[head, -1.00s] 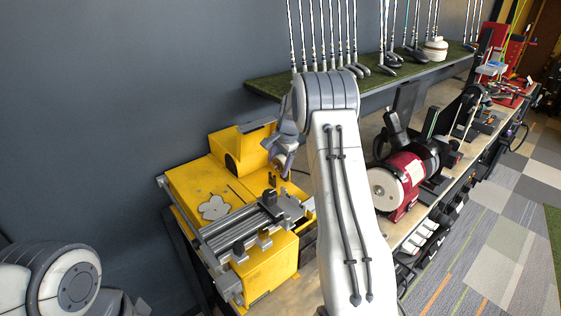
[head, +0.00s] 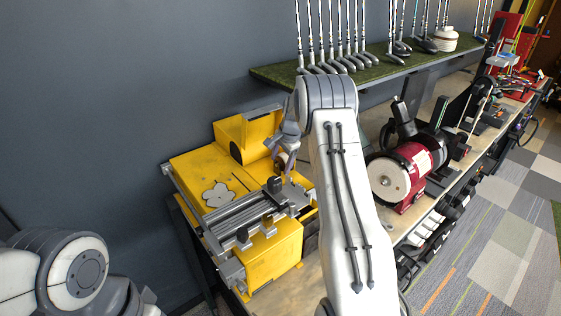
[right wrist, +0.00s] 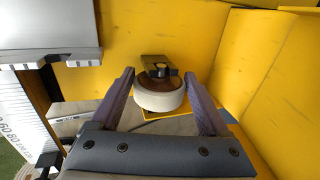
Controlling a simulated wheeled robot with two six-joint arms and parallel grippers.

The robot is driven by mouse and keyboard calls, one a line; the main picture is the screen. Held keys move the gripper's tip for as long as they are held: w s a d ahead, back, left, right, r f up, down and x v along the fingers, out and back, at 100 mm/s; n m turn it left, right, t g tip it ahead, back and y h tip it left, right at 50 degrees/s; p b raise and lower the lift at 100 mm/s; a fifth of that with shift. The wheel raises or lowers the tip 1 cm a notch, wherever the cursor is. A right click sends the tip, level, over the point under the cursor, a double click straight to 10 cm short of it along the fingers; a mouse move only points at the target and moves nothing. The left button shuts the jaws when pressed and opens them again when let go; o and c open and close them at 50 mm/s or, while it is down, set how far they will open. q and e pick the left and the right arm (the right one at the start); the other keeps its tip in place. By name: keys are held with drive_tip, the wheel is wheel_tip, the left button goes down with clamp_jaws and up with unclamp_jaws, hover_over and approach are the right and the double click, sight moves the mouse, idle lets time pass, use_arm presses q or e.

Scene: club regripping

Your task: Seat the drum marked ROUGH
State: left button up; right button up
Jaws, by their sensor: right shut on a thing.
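A round drum (right wrist: 158,99) with a pale band and a brown face sits between the two fingers of my right gripper (right wrist: 160,82) in the right wrist view. The gripper is shut on it. Any marking on the drum is too small to read. A dark spindle-like part (right wrist: 157,72) shows right behind the drum; I cannot tell whether they touch. In the head view my right gripper (head: 286,150) is at the open housing of the yellow machine (head: 205,170), and the arm partly hides it. My left arm shows at the lower left, but its gripper is not in view.
Yellow walls (right wrist: 245,60) stand close on the right of the gripper in the wrist view. A grey slide rail (head: 250,218) runs along the machine's front. A red grinder (head: 402,175) stands to the right on the bench. A green shelf (head: 375,72) with clubs is above.

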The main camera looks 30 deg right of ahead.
drive_tip(key=o, duration=0.8)
drive_tip(key=shift+o, duration=0.2)
drive_tip(key=b+v, duration=0.3)
drive_tip(key=v, duration=0.7)
drive_tip(key=shift+r+b, duration=0.2)
drive_tip(key=shift+b, duration=0.2)
